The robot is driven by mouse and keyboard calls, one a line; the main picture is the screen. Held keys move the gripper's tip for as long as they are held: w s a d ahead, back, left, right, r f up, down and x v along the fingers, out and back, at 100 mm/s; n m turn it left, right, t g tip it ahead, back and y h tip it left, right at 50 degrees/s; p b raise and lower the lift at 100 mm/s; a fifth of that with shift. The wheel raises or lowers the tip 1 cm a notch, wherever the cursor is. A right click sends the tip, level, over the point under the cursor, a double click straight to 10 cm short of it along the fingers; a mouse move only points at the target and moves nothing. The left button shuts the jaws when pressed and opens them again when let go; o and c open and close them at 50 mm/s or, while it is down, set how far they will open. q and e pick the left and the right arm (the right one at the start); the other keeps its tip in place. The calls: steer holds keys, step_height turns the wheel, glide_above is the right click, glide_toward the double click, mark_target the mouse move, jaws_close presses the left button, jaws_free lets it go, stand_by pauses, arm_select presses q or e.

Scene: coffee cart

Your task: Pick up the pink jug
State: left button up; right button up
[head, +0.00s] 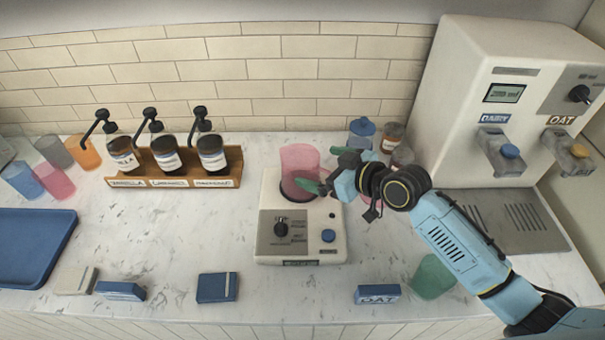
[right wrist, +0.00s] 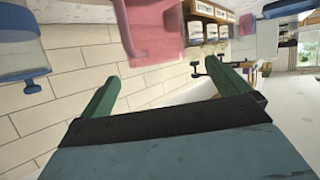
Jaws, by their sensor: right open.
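The pink jug (head: 299,162) is translucent and stands upright on the white machine base (head: 260,250) in the middle of the counter. My right gripper (head: 317,168) reaches in from the right at the height of the jug. Its green fingers are open, and one fingertip overlaps the jug's lower right side in the head view. In the right wrist view the pink jug (right wrist: 155,30) shows partly, cut by the top edge, beyond the open fingers (right wrist: 160,85). Nothing is held between them. I cannot tell whether a finger touches the jug. My left gripper is out of view.
A wooden rack (head: 185,172) of pump bottles stands left of the base. Jars (head: 361,134) stand behind my right gripper, and a large dispenser (head: 500,110) is at right. A green cup (head: 433,277) is beneath my right arm. The counter's left middle is clear.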

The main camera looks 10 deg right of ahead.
mark_target(307, 159)
steer(key=x, duration=0.5)
steer(key=shift+w+r+p, duration=0.1)
steer(key=shift+w+p, duration=0.2)
steer(key=shift+w, duration=0.1)
steer(key=c, duration=1.5)
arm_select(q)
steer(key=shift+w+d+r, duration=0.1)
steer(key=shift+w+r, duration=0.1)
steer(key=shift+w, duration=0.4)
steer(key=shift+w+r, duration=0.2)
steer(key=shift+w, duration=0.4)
arm_select(e)
steer(key=shift+r, duration=0.1)
steer(key=shift+c, duration=0.5)
